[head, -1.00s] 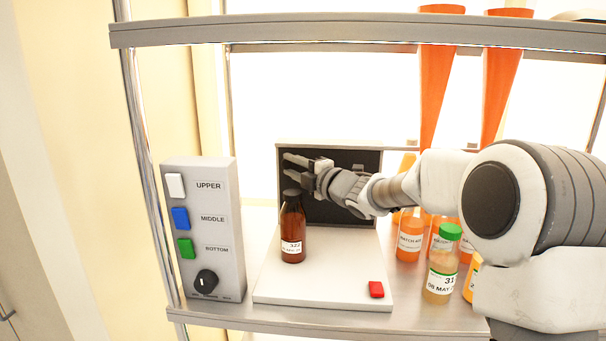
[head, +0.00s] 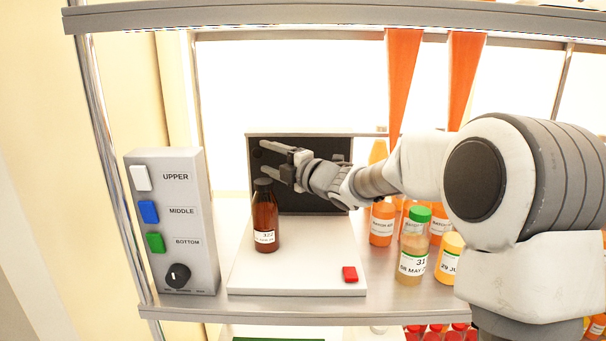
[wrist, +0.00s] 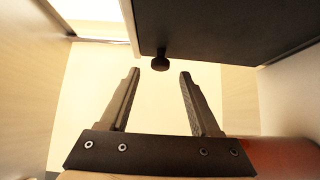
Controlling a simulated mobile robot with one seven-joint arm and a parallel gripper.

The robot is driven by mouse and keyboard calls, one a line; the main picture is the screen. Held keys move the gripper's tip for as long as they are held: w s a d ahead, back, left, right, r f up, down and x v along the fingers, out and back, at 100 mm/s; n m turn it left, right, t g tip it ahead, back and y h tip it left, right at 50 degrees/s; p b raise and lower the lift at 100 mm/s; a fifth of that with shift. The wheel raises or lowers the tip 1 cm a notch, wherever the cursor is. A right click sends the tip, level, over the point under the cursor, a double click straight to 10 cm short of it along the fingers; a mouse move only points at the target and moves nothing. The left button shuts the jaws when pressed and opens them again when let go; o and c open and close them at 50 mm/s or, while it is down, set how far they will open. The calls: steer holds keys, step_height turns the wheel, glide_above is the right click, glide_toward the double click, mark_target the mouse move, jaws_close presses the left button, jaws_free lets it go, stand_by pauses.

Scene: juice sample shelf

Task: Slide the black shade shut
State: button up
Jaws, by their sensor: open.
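The black shade (head: 318,200) stands upright in a grey frame at the back of the white base plate. In the wrist view the dark panel (wrist: 225,30) fills the upper right, with a small round black knob (wrist: 160,62) at its left end. My gripper (head: 266,160) is in front of the shade's left part, fingers pointing left, open and empty. In the wrist view my gripper (wrist: 160,76) has its fingertips on either side of the knob's line, with the knob just beyond them. I cannot tell whether they touch it.
An amber bottle (head: 265,220) stands on the white plate (head: 295,270) just below my gripper. A red button (head: 350,274) is at the plate's front right. A grey control box (head: 200,240) stands left. Several juice bottles (head: 413,255) crowd the right, under my arm.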

steer(key=b+v, duration=0.2)
steer(key=v, duration=1.2)
steer(key=shift+d, duration=0.1)
